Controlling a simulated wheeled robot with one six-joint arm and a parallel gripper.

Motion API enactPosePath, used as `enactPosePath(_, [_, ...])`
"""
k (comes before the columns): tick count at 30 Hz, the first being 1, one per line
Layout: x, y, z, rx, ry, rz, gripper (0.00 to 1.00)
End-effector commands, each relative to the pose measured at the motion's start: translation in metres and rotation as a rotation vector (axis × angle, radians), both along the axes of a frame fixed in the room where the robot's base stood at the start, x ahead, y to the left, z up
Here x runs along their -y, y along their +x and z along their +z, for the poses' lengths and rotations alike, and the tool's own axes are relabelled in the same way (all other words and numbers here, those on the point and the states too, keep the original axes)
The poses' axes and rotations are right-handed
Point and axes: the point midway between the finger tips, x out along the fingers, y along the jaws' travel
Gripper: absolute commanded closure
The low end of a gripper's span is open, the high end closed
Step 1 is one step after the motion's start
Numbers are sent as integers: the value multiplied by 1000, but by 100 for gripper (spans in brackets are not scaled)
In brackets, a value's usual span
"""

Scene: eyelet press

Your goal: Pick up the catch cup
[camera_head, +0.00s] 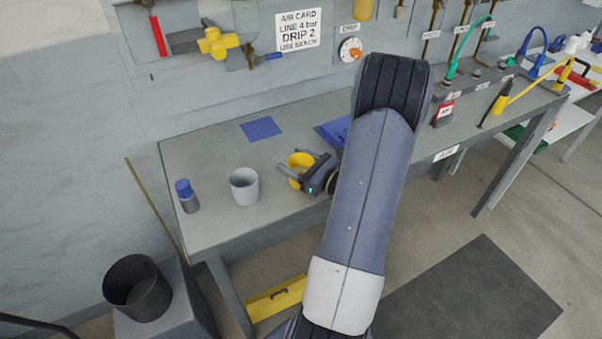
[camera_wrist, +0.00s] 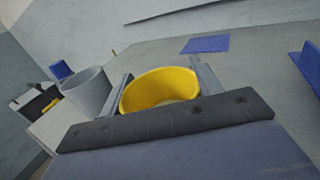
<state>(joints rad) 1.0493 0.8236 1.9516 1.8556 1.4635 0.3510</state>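A yellow cup (camera_head: 301,161), which I take for the catch cup, is on the grey bench between the fingers of my gripper (camera_head: 291,164). In the wrist view the yellow cup (camera_wrist: 160,87) shows its open rim and inside. One finger of my gripper (camera_wrist: 162,80) is on each side of it, close to or against its wall. The fingers are wide apart, and I cannot tell whether they press on the cup. Its lower part is hidden behind my gripper body.
A white-grey cup (camera_head: 244,186) stands left of the yellow cup, with a blue-capped bottle (camera_head: 187,196) farther left. A flat blue square (camera_head: 261,129) lies behind. A blue item (camera_head: 333,131) is partly hidden by my arm. A dark bin (camera_head: 137,288) stands off the bench's left end.

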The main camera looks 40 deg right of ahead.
Motion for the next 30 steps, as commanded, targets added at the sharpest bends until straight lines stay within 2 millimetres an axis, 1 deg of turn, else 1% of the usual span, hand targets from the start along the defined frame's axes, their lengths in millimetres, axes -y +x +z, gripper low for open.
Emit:
enactPosePath(1, [0, 0, 0, 0, 0, 0, 44])
enactPosePath(5, [0, 0, 0, 0, 0, 0, 55])
enactPosePath(6, [0, 0, 0, 0, 0, 0, 56])
enactPosePath(13, [0, 0, 1, 0, 0, 0, 56])
enactPosePath(17, [0, 0, 5, 1, -2, 0, 56])
enactPosePath(20, [0, 0, 13, 2, -3, 0, 56])
enactPosePath(23, [0, 0, 25, 2, -5, 0, 56])
enactPosePath(30, [0, 0, 64, 3, -5, 0, 56])
